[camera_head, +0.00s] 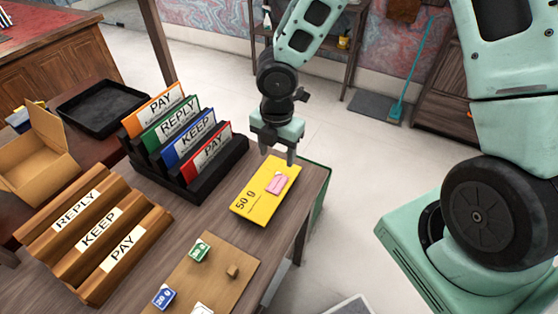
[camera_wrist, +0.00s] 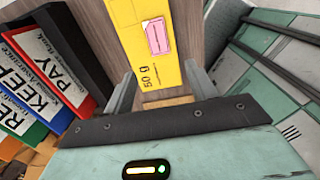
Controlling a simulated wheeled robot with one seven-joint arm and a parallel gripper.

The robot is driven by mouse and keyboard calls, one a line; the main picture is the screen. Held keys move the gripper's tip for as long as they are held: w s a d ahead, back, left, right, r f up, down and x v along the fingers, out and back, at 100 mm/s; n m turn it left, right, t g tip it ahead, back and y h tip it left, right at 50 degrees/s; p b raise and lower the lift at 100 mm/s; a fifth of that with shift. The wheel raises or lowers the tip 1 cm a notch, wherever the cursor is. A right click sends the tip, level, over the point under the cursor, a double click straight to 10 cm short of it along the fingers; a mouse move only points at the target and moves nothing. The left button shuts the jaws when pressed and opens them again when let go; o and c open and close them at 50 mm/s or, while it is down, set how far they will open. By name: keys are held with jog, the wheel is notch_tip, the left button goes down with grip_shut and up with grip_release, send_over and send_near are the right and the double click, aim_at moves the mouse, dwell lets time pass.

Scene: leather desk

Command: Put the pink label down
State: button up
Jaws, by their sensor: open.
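The pink label (camera_head: 278,183) lies flat on the yellow card marked "50 g" (camera_head: 250,203), near the right edge of the desk. In the wrist view the pink label (camera_wrist: 156,37) lies on the yellow card (camera_wrist: 128,30), ahead of the fingertips. My gripper (camera_head: 277,157) is above the far end of the yellow card, pointing down. In the wrist view the two fingers of my gripper (camera_wrist: 160,85) stand apart with nothing between them but the card and desk below. The label is apart from the fingers.
A black rack (camera_head: 225,165) of PAY, REPLY and KEEP folders stands left of my gripper. A wooden sorter (camera_head: 150,225) with REPLY, KEEP and PAY labels is at front left. A wooden board (camera_head: 225,262) with small blocks lies in front. A cardboard box (camera_head: 40,165) and black tray (camera_head: 80,125) are further left.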

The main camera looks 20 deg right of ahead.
jog(key=s+a+r+m, duration=0.3)
jog(key=s+r+m, duration=0.5)
jog(key=s, duration=0.2)
jog(key=s+a+r+m, duration=0.3)
jog(key=s+r+m, duration=0.5)
jog(key=s+m, duration=0.1)
jog(key=shift+s+a+y, duration=0.2)
jog(key=shift+s+y, duration=0.1)
jog(key=shift+s, duration=0.1)
grip_shut()
jog(key=m+p, duration=0.3)
jog(key=m, duration=1)
send_over(278, 183)
notch_tip(278, 183, down, 20)
notch_tip(278, 183, down, 6)
jog(key=b, duration=0.4)
jog(key=shift+r+b, duration=0.15)
jog(key=shift+b, duration=0.25)
